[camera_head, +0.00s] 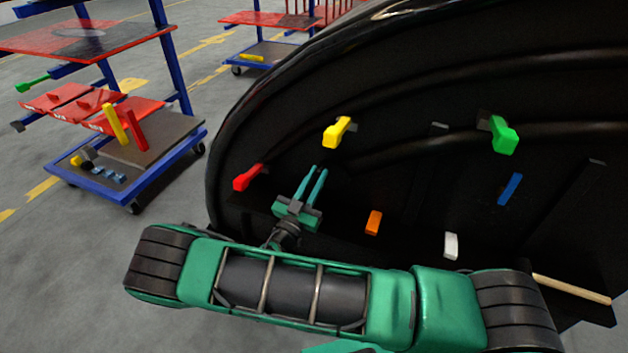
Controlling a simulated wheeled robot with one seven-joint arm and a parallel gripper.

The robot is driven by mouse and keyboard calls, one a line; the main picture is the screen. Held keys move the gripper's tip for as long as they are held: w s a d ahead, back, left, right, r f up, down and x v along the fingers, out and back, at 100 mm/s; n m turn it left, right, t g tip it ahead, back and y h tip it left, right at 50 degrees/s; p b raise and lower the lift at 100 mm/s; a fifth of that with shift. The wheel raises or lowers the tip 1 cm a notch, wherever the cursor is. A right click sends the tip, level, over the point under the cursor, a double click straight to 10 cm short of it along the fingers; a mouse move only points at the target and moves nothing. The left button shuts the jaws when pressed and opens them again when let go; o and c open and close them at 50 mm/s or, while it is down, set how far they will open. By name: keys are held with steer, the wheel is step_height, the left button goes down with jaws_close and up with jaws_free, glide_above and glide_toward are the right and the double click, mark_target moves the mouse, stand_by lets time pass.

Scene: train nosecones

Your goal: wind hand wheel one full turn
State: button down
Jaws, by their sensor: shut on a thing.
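My gripper (317,171) reaches up to the dark inner face of the black nosecone (400,100), with its two green fingers side by side. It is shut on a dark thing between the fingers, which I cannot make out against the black. No hand wheel can be clearly told apart in this view. A red handle (248,177) sits left of the fingers, and a yellow handle (337,131) is just above them. Both are apart from my gripper. An orange handle (373,222) lies to the lower right of it.
A green handle (503,135), a blue one (510,189) and a white one (451,245) are farther right. A pale wooden rod (571,289) lies at the lower right. A blue-framed cart (110,199) with red parts stands at the left; the grey floor before it is clear.

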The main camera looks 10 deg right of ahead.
mark_target(342, 171)
steer(key=m, duration=0.1)
steer(key=m+g, duration=0.1)
steer(key=m+h, duration=0.1)
steer(key=m, duration=0.1)
steer(key=shift+s+d+r+g, duration=0.25)
steer(key=shift+d+r+g, duration=0.05)
steer(key=shift+d, duration=0.1)
steer(key=m, duration=0.2)
steer(key=m+g, duration=0.1)
steer(key=d+m+g, duration=0.1)
steer(key=m, duration=0.1)
steer(key=shift+s+d+r+m, duration=0.1)
steer(key=shift+s+r+m, duration=0.2)
steer(key=shift+s, duration=0.1)
steer(key=m, duration=0.1)
steer(key=m+g, duration=0.1)
steer(key=d+m, duration=0.1)
steer(key=m, duration=0.1)
steer(key=shift+s+g, duration=0.3)
steer(key=shift+s, duration=0.1)
steer(key=shift+s+d+f+m+g, duration=0.1)
steer(key=shift+s+d+m+g, duration=0.1)
steer(key=shift+m, duration=0.65)
steer(key=shift+s+d+f+m+g, duration=0.1)
steer(key=shift+d+m+g, duration=0.1)
steer(key=shift+m, duration=0.65)
steer(key=c, duration=1.7)
jaws_free()
steer(key=shift+o, duration=0.2)
